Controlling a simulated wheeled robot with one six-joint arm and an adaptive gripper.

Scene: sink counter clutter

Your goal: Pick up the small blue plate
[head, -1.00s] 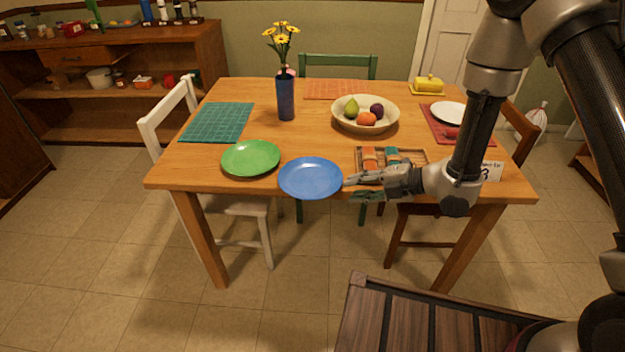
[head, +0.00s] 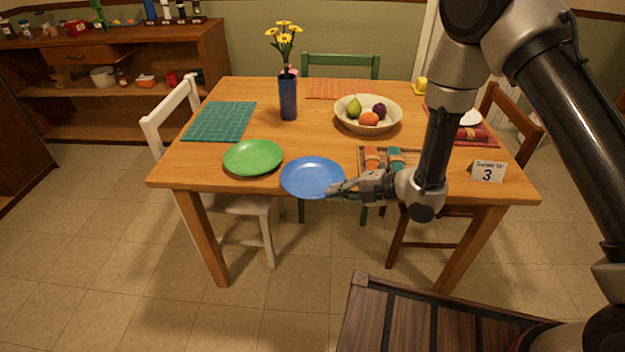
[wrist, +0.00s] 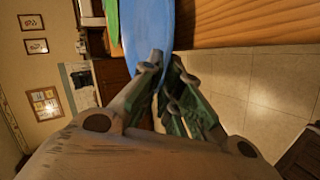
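The small blue plate (head: 311,176) lies at the front edge of the wooden table, its near rim overhanging slightly. In the wrist view the plate (wrist: 148,28) is straight ahead, between and beyond the fingertips. My gripper (head: 335,189) is at the plate's front right rim. In the wrist view the fingers (wrist: 164,66) are close together on either side of the rim, one above and one below, and look shut on it. The plate appears level and still at table height; whether it is lifted at all cannot be told.
A green plate (head: 253,157) lies just left of the blue one. A blue vase (head: 288,98) stands behind the plates on the table (head: 223,187).

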